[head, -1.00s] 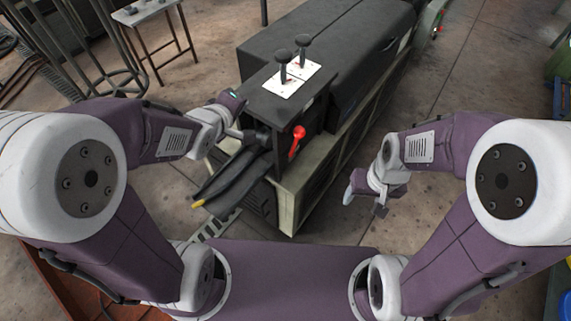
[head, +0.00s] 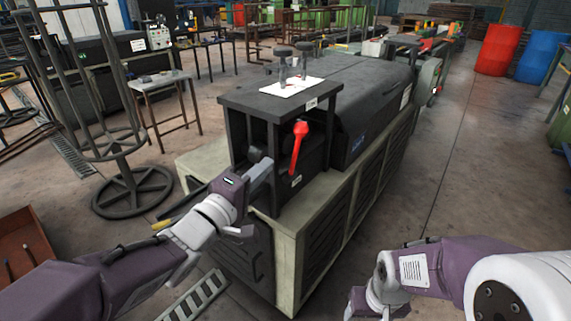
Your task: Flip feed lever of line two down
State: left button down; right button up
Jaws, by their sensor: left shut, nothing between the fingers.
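Two dark upright levers with round knobs, a left one (head: 283,66) and a right one (head: 304,61), stand on a white plate (head: 291,87) on top of the black machine frame (head: 236,100). A red lever (head: 297,147) sits on the frame's near side, its knob up and leaning slightly. I cannot read which lever belongs to line two. My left gripper (head: 263,171) is shut and empty, left of and below the red lever, in front of the frame's opening. It hides part of the dark parts there. My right gripper (head: 371,305) is low at the bottom edge, away from the machine; its fingers are unclear.
The machine's pale base (head: 296,248) and dark rounded housing (head: 365,95) extend backward. A dark wire stand (head: 131,190) and a small table (head: 163,82) are at left. Red (head: 498,50) and blue (head: 543,55) barrels stand far right. The floor right of the machine is clear.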

aim_at(296, 154)
jog(key=shift+r, duration=0.1)
pick_arm(q)
jog(key=b+x, duration=0.3)
jog(key=x, duration=0.6)
jog(key=shift+f, duration=0.1)
jog(key=shift+w+d, duration=0.25)
jog(key=shift+w, duration=0.25)
pick_arm(e)
notch_tip(296, 154, down, 4)
jog(key=shift+r, duration=0.2)
pick_arm(q)
jog(key=shift+b, duration=0.3)
